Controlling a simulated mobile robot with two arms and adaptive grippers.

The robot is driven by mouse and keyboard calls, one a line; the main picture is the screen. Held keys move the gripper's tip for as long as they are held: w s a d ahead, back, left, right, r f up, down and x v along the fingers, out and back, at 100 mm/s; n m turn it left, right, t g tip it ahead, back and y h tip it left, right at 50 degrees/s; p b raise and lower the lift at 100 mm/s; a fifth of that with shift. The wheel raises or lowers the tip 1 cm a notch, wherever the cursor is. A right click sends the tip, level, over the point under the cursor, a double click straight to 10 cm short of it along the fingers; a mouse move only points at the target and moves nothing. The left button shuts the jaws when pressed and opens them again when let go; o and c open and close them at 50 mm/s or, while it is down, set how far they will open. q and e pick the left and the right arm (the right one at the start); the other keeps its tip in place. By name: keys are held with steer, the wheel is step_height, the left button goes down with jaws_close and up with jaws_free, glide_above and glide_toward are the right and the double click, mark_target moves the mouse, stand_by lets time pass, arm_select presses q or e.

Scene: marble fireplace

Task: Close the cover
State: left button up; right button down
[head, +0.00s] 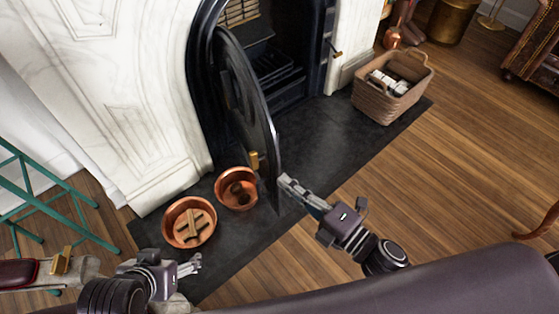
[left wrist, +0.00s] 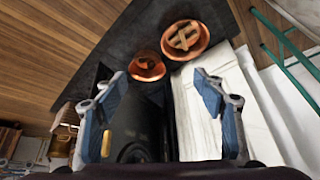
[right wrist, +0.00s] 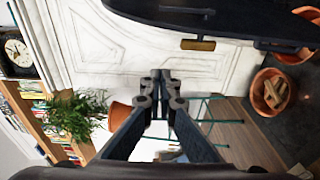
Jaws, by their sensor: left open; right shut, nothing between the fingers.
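The cover (head: 249,103) is a black arched fireplace door that stands ajar, swung out from the firebox (head: 275,70) over the hearth. Its small brass handle (head: 254,161) is near the lower free edge. The handle (right wrist: 198,44) and part of the cover (right wrist: 235,22) also show at the top of the right wrist view. My right gripper (head: 286,184) is shut and empty, close to the cover's lower free edge; contact cannot be told. My left gripper (head: 196,264) is open and empty, low at the left, apart from the cover.
Two copper pans, one with sticks (head: 189,222) and one with dark lumps (head: 237,188), sit on the dark hearth slab (head: 330,140) beside the cover. A wicker basket (head: 391,101) stands at the right. A green metal stand (head: 50,190) is at the left.

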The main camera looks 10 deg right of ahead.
mark_target(275, 155)
arm_select(q)
steer(key=shift+w+d+r+t+h+b, duration=0.15)
steer(key=shift+w+d+r+t, duration=0.2)
steer(key=shift+w, duration=0.45)
steer(key=shift+w+d+r+t+h+b, duration=0.1)
steer(key=shift+w+d+r+t+b, duration=0.1)
steer(key=shift+w+r+t, duration=0.45)
steer(key=shift+w+d+r+t+h+b, duration=0.1)
steer(key=shift+w+d+r+t, duration=0.15)
steer(key=shift+w, duration=0.7)
arm_select(e)
steer(key=shift+w+a+r, duration=0.1)
steer(key=shift+w+a, duration=0.2)
steer(key=shift+w, duration=1.2)
steer(key=shift+w+a+f, duration=0.1)
steer(key=shift+w+a, duration=0.15)
steer(key=shift+w, duration=1.25)
steer(key=shift+w+a+r, duration=0.1)
steer(key=shift+w+a, duration=0.2)
steer(key=shift+w, duration=1.2)
